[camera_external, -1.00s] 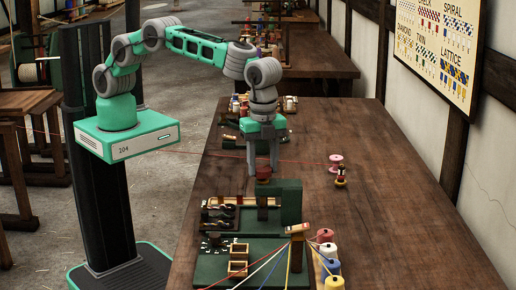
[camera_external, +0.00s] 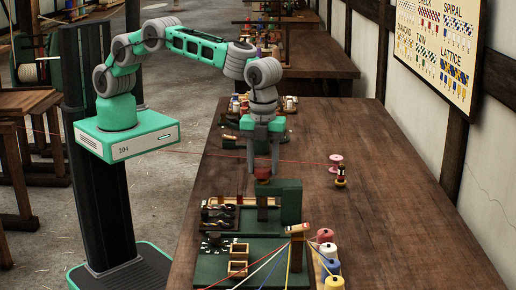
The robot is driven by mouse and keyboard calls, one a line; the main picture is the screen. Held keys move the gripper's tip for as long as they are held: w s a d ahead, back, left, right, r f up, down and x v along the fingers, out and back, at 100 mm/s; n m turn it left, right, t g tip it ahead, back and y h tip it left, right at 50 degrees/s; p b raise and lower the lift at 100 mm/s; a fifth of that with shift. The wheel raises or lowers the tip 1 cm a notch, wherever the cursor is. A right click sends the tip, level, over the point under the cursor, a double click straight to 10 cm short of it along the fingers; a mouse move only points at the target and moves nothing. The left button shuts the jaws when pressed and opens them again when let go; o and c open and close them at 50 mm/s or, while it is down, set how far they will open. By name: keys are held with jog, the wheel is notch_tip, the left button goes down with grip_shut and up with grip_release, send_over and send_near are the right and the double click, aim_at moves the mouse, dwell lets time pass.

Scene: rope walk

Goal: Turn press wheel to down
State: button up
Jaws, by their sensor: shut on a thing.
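The press wheel (camera_external: 262,174) is a small reddish-brown round piece on top of the dark green press (camera_external: 291,203) on the near part of the bench. My gripper (camera_external: 263,170) points straight down over it, and its two grey fingers are shut on the wheel, one on each side. The wheel's own markings are too small to read. A wooden bar sits low in the press, beside a dark rack with twisted rope pieces (camera_external: 217,215).
Green board with small wooden frames (camera_external: 238,250) lies in front of the press. Yarn spools (camera_external: 329,251) with strands stand at its right. A pink spool (camera_external: 336,159) and small figure (camera_external: 340,175) stand further right. A red line crosses behind my gripper. The bench's right side is clear.

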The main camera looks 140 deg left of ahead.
aim_at(263, 169)
jog(key=shift+r, duration=0.1)
jog(key=o, duration=1.4)
notch_tip(263, 169, up, 7)
jog(key=shift+r+b, duration=0.1)
jog(key=shift+b, duration=0.6)
jog(key=shift+r, duration=0.25)
